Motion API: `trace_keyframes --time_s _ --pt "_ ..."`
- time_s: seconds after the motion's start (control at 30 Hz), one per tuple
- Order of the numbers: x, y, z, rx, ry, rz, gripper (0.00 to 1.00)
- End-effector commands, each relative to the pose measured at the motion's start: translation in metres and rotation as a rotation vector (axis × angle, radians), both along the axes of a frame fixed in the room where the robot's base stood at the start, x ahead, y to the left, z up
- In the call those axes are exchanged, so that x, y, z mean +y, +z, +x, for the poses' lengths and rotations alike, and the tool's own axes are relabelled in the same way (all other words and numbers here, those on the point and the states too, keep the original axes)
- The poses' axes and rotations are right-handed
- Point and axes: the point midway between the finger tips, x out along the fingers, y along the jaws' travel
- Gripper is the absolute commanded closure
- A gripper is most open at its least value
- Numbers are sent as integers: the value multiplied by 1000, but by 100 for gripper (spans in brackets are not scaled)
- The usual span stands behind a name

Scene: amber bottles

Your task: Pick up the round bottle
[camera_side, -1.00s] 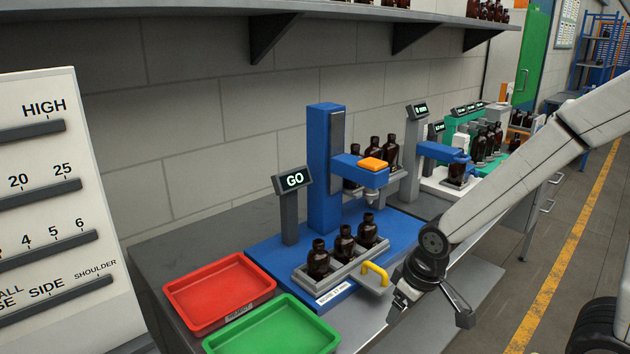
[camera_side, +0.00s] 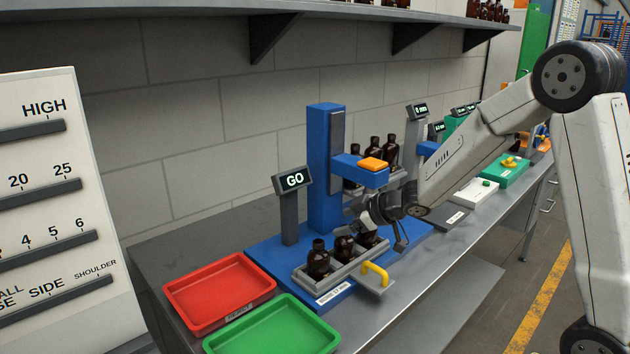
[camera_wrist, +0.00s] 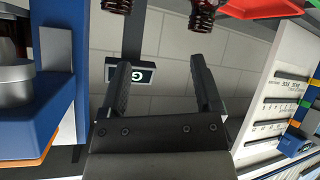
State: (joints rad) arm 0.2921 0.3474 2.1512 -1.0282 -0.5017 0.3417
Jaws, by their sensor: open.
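Amber bottles stand upright in a grey holder (camera_side: 300,276) on a blue base in the side view. The left bottle (camera_side: 318,259) is clear to see, the middle one (camera_side: 345,249) is partly covered, and the right one (camera_side: 368,238) is mostly behind my gripper (camera_side: 352,215). I cannot tell from shape which is the round bottle. My gripper hovers at or just above the bottle tops, pointing left. In the wrist view my gripper (camera_wrist: 160,68) is open and empty, with two brown bottles (camera_wrist: 116,5) (camera_wrist: 203,16) upside down at the top edge.
A blue column (camera_side: 325,170) with an orange-topped head (camera_side: 372,164) stands behind the bottles. A GO sign (camera_side: 294,180) stands to the left. A yellow handle (camera_side: 375,272) is in front of the holder. Red (camera_side: 220,290) and green (camera_side: 275,330) trays lie at the front left.

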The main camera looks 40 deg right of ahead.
Motion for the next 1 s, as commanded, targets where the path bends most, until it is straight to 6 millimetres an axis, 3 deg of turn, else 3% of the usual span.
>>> trace_keyframes --time_s 0.27,0.57,0.8,1.0 --pt "-6 0 16 -81 275 55 18" --pt "-20 -14 -5 -41 585 164 18" --pt "-87 -22 -14 -1 594 302 18" --pt "-111 -22 -16 -2 563 345 18"
